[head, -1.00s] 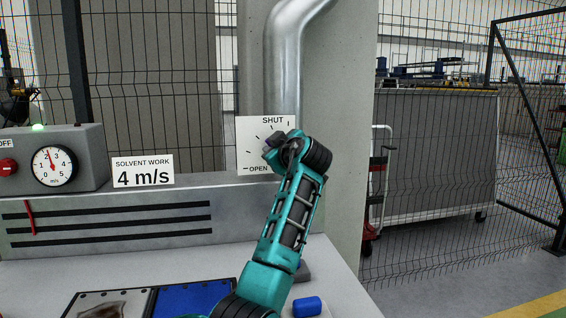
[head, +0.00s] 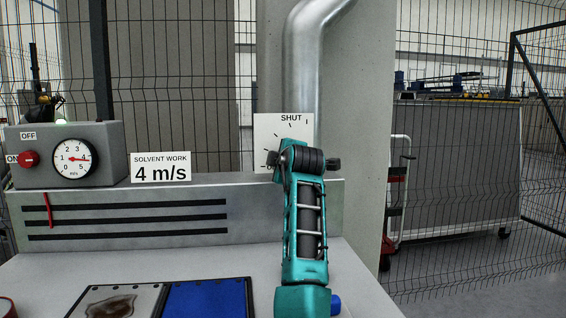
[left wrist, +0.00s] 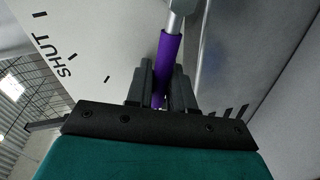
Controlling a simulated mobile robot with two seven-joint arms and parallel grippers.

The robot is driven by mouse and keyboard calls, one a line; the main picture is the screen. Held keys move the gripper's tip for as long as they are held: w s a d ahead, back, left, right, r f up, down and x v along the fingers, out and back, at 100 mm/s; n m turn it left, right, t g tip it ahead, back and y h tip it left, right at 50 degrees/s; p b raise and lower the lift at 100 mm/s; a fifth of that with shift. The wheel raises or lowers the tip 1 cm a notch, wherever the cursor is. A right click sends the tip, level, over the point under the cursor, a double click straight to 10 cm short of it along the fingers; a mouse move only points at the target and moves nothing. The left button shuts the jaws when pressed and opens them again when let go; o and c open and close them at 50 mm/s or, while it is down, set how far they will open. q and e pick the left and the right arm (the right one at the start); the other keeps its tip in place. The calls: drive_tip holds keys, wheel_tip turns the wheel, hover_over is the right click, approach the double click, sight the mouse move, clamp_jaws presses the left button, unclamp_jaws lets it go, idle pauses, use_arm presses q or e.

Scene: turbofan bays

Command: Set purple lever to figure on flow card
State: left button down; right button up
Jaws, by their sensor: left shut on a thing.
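My left gripper is shut on the purple lever (left wrist: 168,62), with its two dark fingers (left wrist: 161,88) on either side of it in the left wrist view. In the head view my wrist covers the lever and most of the lower part of the white SHUT plate (head: 268,128). The flow card (head: 160,168) reads "SOLVENT WORK 4 m/s". The round gauge (head: 74,157) on the grey box has its needle pointing right and slightly down, close to the 4. My right gripper is not in view.
The grey box (head: 110,140) carries a red knob (head: 29,158) marked ON and OFF. A slotted metal duct (head: 240,195) runs along the table's back. A blue panel (head: 207,300) and a stained panel (head: 112,302) lie in front. A silver pipe (head: 303,70) rises behind the plate.

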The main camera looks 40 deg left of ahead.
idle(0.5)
use_arm(q)
drive_tip(key=c, duration=1.1)
unclamp_jaws()
drive_tip(key=shift+c, duration=0.2)
drive_tip(key=v, duration=1.3)
drive_tip(key=shift+p, duration=0.4)
